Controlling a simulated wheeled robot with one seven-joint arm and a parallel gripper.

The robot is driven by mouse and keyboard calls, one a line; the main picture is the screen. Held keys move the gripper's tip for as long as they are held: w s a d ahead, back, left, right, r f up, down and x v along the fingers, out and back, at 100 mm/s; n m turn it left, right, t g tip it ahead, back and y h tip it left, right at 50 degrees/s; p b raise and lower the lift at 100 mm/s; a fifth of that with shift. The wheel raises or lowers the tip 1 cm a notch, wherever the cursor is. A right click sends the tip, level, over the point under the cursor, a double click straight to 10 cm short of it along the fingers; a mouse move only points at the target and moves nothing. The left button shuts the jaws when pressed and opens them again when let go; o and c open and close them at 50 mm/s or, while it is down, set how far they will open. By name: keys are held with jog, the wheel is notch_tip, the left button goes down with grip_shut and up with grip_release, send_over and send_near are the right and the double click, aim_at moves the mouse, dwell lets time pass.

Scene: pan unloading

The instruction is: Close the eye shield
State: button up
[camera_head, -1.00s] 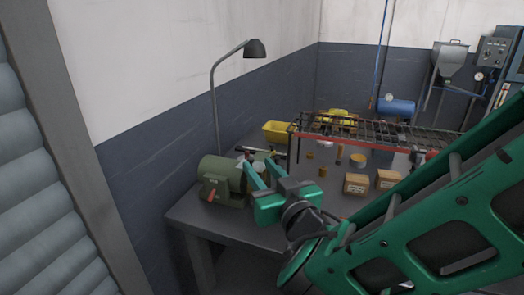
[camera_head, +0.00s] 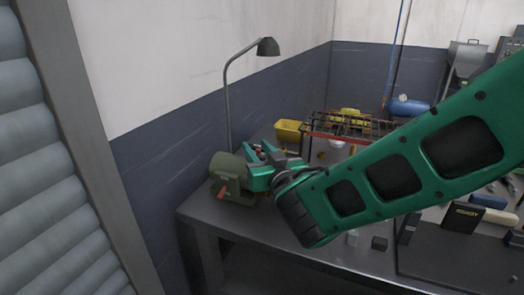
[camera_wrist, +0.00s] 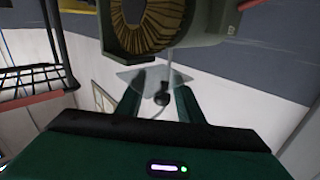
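The eye shield (camera_wrist: 128,76) is a clear, see-through plate below the grinder's wheel opening in the wrist view. It is hard to make out in the head view. It belongs to a green bench grinder (camera_head: 230,172) at the back left of the bench, whose housing (camera_wrist: 206,22) fills the top of the wrist view. My gripper (camera_wrist: 158,100) is open, its two green fingers apart with the shield's plate at their tips. I cannot tell whether they touch it. In the head view my gripper (camera_head: 262,150) is right beside the grinder and partly hides it.
A lamp (camera_head: 228,95) rises behind the grinder. A yellow bin (camera_head: 288,132) and a wire rack (camera_head: 345,125) stand to the right; the rack also shows in the wrist view (camera_wrist: 35,80). The bench (camera_head: 240,220) is clear at its front left.

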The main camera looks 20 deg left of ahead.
jog(key=shift+w+a, duration=0.1)
jog(key=shift+c, duration=0.7)
grip_shut()
jog(key=shift+n+t+y, duration=0.3)
jog(key=shift+n+t, duration=0.1)
jog(key=shift+o, duration=0.7)
grip_release()
